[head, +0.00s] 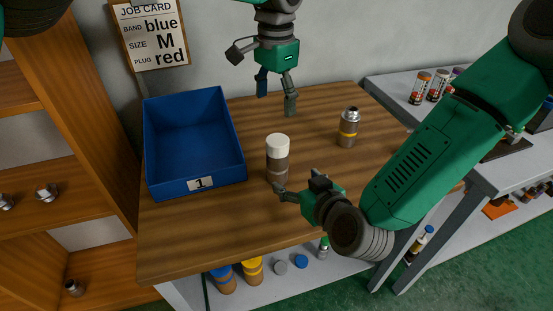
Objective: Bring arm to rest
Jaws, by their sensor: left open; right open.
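My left gripper (276,100) hangs open and empty near the back edge of the wooden table (200,235), its fingers pointing down. My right gripper (284,190) is low over the table's front right part. Its fingers point left, close to the base of a grey-brown cylinder with a white top (278,150). The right gripper is open; I cannot tell whether a finger touches that upright cylinder.
A blue bin labelled 1 (197,176) stands at the table's left and looks empty. A job card (152,35) on the wall reads blue, M, red. Wooden shelves (60,160) stand left; a grey side bench (385,92) with several small cylinders stands right. The table's front left is clear.

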